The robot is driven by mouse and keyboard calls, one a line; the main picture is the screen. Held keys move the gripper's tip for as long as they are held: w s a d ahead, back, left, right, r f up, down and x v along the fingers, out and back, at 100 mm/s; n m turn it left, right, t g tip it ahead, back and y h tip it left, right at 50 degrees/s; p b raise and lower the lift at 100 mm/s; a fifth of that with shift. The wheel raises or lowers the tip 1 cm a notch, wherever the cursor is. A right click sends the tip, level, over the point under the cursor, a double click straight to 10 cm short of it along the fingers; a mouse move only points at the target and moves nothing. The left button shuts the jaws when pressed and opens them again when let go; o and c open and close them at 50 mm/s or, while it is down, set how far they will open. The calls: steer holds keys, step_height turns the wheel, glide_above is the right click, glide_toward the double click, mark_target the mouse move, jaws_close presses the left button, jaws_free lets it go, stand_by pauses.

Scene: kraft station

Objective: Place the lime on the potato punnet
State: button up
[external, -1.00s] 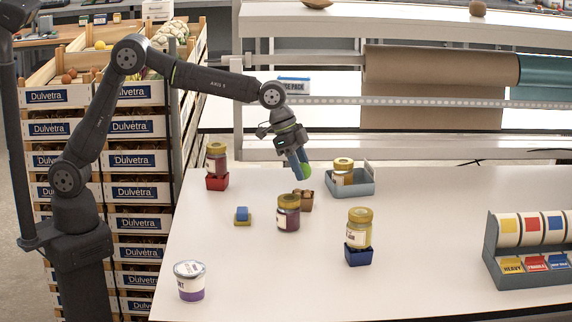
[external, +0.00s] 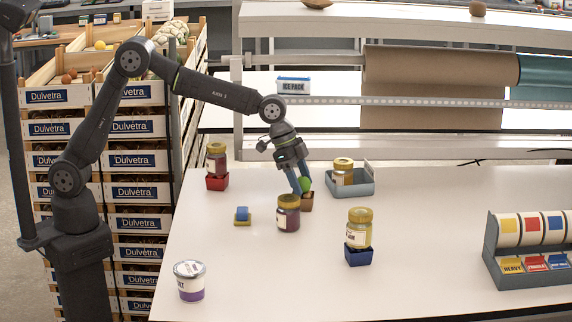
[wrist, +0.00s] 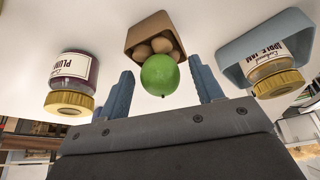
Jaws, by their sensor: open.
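The green lime (external: 306,184) is on the brown potato punnet (external: 307,202), at its top in the external view. In the wrist view the lime (wrist: 160,75) overlaps the punnet (wrist: 148,28), which holds several tan potatoes (wrist: 152,46). My gripper (external: 300,188) is open around the lime, its blue fingers pointing down. The exact contact under the lime is hidden.
A plum jar (external: 288,214) stands close at the left front of the punnet. A grey tray (external: 365,188) with a jar (external: 343,172) is at its right. A jar (external: 359,228) on a blue box (external: 358,256) stands nearer the front. The front table is mostly clear.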

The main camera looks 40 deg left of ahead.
steer(key=v, duration=1.2)
steer(key=shift+r, duration=0.2)
steer(key=shift+f, duration=0.15)
steer(key=x, duration=1.1)
steer(key=shift+d+f, duration=0.1)
steer(key=shift+f, duration=0.05)
steer(key=shift+w+d+f, duration=0.1)
steer(key=shift+w+d, duration=0.05)
steer(key=shift+r, duration=1.7)
steer(key=shift+f, duration=0.1)
